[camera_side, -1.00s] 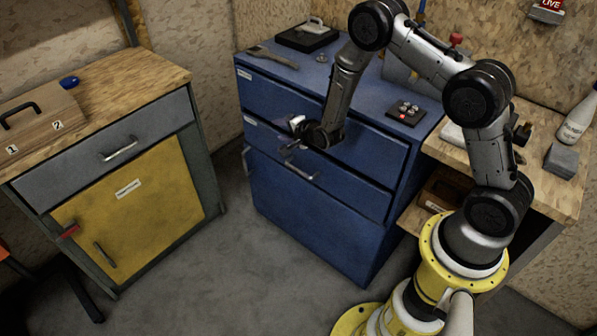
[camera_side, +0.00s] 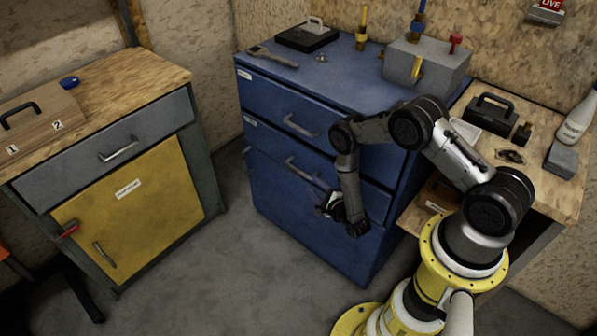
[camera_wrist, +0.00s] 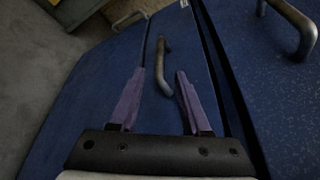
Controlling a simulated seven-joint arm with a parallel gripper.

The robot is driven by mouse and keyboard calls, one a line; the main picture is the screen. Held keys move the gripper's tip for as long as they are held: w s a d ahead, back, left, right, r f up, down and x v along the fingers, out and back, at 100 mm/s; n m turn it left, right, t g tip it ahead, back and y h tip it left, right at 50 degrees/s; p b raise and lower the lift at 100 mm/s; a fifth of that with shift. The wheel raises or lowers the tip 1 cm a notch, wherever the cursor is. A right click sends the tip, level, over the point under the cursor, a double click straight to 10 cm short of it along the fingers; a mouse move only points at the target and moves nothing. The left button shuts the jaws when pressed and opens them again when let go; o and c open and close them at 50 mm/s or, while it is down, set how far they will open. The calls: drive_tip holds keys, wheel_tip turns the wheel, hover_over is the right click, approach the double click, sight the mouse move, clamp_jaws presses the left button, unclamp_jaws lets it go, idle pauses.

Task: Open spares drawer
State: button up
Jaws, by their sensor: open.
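The blue cabinet (camera_side: 312,225) has upper and middle drawers with bar handles above a taller lower front. The upper handle (camera_side: 302,126) and middle handle (camera_side: 302,168) show in the side view; the labels are too small to read. My gripper (camera_side: 318,196) is open and empty in front of the cabinet, below and right of the middle handle. In the wrist view its purple fingers (camera_wrist: 160,82) point at a drawer handle (camera_wrist: 162,65), which appears between them; contact cannot be told. Another handle (camera_wrist: 292,22) is at upper right there.
A grey and yellow cabinet (camera_side: 130,205) stands at left, with open floor (camera_side: 190,280) between. On the blue cabinet are a black case (camera_side: 306,37), a wrench (camera_side: 272,57) and a grey block (camera_side: 425,65). A wooden bench (camera_side: 545,185) is at right.

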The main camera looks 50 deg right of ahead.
sight(299, 170)
drive_tip(key=x, duration=1)
drive_tip(key=shift+w+d+f, duration=0.1)
drive_tip(key=shift+w+d, duration=0.1)
drive_tip(key=shift+w, duration=0.05)
drive_tip(key=shift+c, duration=0.2)
clamp_jaws()
idle(0.8)
